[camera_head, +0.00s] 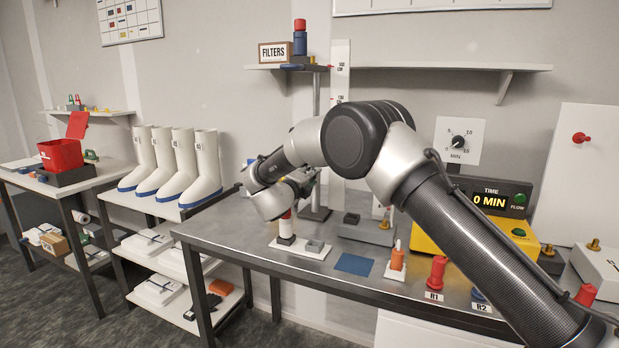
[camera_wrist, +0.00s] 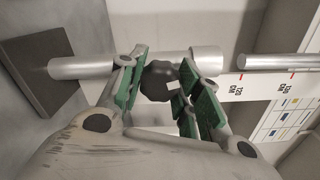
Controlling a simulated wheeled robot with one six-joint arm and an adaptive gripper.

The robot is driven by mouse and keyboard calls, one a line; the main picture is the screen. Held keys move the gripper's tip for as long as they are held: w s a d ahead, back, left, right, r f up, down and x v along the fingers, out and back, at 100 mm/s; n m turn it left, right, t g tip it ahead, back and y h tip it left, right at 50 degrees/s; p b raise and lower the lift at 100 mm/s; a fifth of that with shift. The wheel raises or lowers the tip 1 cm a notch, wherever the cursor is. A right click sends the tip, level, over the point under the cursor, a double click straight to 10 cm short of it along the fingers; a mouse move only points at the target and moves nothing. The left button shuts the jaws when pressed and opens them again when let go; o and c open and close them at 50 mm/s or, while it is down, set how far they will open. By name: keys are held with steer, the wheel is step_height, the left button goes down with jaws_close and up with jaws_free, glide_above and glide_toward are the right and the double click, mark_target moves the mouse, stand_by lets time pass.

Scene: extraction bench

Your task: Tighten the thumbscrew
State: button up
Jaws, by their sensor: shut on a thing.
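The thumbscrew (camera_wrist: 158,80) is a dark round lobed knob in the wrist view, beside a grey metal pole (camera_wrist: 85,67). My gripper (camera_wrist: 160,90) has its green-padded fingers on either side of the knob, shut on it. The pole's dark base plate (camera_wrist: 50,68) shows at the left of the wrist view. In the head view my gripper (camera_head: 305,180) is at the upright stand pole (camera_head: 316,100), above the stand base (camera_head: 315,213) on the metal bench (camera_head: 225,232). The thumbscrew cannot be made out there.
An orange bottle (camera_head: 397,256), a blue mat (camera_head: 354,264) and a yellow timer box (camera_head: 432,236) are to the right. A shelf (camera_head: 400,66) is above.

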steer(key=shift+f+m, duration=0.1)
steer(key=shift+m, duration=1.5)
steer(key=o, duration=1)
steer(key=shift+o, duration=0.2)
